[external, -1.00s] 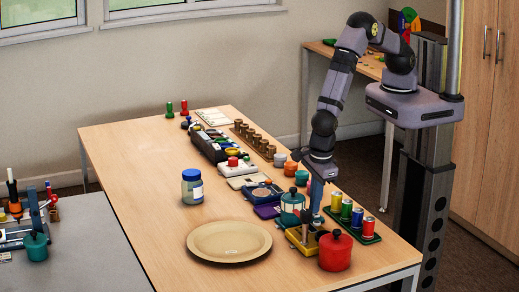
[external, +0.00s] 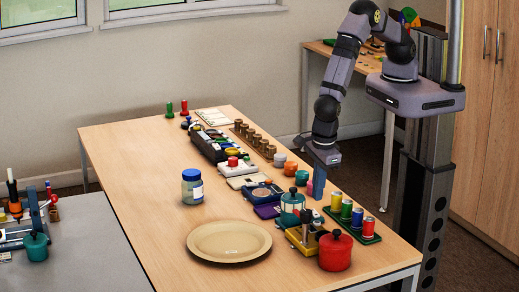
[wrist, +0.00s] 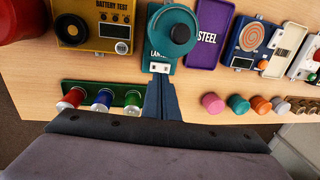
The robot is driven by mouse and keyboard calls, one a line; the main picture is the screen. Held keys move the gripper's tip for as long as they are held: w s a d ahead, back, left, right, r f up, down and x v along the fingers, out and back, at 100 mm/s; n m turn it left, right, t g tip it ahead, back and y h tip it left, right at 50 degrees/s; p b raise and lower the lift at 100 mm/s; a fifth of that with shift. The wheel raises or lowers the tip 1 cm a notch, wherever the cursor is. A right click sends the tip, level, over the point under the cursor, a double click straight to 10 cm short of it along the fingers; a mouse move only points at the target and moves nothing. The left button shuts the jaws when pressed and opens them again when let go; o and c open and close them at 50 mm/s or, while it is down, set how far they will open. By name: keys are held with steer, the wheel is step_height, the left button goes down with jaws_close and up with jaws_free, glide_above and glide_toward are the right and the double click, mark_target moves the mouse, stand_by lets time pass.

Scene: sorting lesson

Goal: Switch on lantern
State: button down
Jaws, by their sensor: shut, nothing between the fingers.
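The lantern (external: 291,212) is a teal body with a dark round knob on top, standing in the row near the table's right edge. In the wrist view the lantern (wrist: 163,52) shows a label starting "LAN" and a small white switch panel (wrist: 160,67) at its near edge. My gripper (external: 318,190) is shut and empty, just right of the lantern and above the table. In the wrist view my gripper's tips (wrist: 160,84) point at the switch panel; I cannot tell whether they touch it. I cannot tell whether the lantern is lit.
The yellow battery tester (wrist: 97,24) and red pot (external: 335,253) stand close by the lantern. A green rack of coloured batteries (external: 372,238) lies near the right edge. A purple steel tray (wrist: 205,50) and small coloured cups (wrist: 212,103) flank the other side. A plate (external: 229,259) lies left.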

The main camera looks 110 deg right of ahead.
mark_target(313, 210)
step_height(313, 210, up, 9)
steer(key=a+b, duration=0.1)
steer(key=b, duration=0.1)
steer(key=shift+a+r, duration=0.2)
steer(key=shift+d+f+b, duration=0.1)
steer(key=shift+b, duration=0.4)
steer(key=shift+w+d+r+b, duration=0.1)
steer(key=shift+d+r+b, duration=0.15)
steer(key=shift+d+b, duration=0.65)
steer(key=shift+a+f, duration=0.1)
steer(key=shift+a, duration=0.15)
steer(key=f+p, duration=0.1)
steer(key=f, duration=0.3)
steer(key=d+f+p, duration=0.1)
steer(key=f, duration=0.4)
steer(key=d+f+p, duration=0.1)
steer(key=f, duration=0.3)
steer(key=shift+f, duration=0.35)
steer(key=shift+d+f, duration=0.1)
steer(key=shift+f, duration=0.15)
